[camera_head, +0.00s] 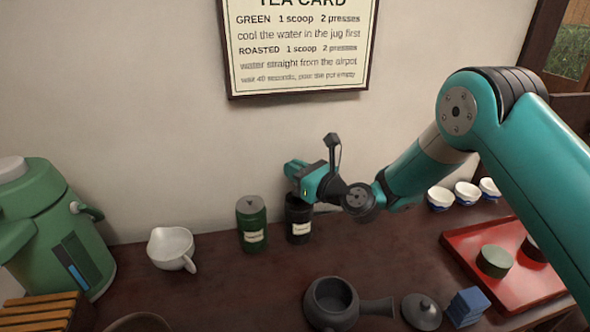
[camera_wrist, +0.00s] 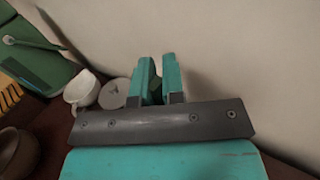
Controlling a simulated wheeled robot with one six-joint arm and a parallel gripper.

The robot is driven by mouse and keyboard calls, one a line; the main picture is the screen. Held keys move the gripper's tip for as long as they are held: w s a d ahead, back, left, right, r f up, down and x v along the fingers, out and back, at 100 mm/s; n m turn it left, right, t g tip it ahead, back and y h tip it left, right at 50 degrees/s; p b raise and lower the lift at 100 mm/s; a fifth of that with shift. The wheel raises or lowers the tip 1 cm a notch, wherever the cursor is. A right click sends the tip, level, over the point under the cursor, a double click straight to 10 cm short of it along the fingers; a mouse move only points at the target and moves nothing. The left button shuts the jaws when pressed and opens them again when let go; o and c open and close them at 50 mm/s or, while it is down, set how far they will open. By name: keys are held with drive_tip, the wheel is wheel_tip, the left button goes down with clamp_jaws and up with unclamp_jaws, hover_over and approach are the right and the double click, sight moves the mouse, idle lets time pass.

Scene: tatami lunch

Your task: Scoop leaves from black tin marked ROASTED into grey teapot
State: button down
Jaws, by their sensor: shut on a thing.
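The black tin (camera_head: 298,222) stands upright on the dark table near the wall. It has a pale label, too small to read. My gripper (camera_head: 294,172) is right above it, its fingers pointing to the left and away. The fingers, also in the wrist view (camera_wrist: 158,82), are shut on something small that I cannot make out. The tin's top is hidden behind the gripper, so I cannot tell whether it is open. The grey teapot (camera_head: 322,301) stands open at the front middle, its handle to the right. Its lid (camera_head: 421,310) lies beside it.
A green tin (camera_head: 251,226) stands close left of the black tin. A white jug (camera_head: 171,250) and a green airpot (camera_head: 60,225) are further left. A red tray (camera_head: 515,285) and white cups (camera_head: 466,194) are at the right. A blue block (camera_head: 467,306) lies near the lid.

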drive_tip(key=shift+r, duration=0.15)
wheel_tip(320, 180, up, 5)
drive_tip(key=p, duration=0.5)
idle(0.7)
drive_tip(key=shift+f, duration=0.2)
idle(0.4)
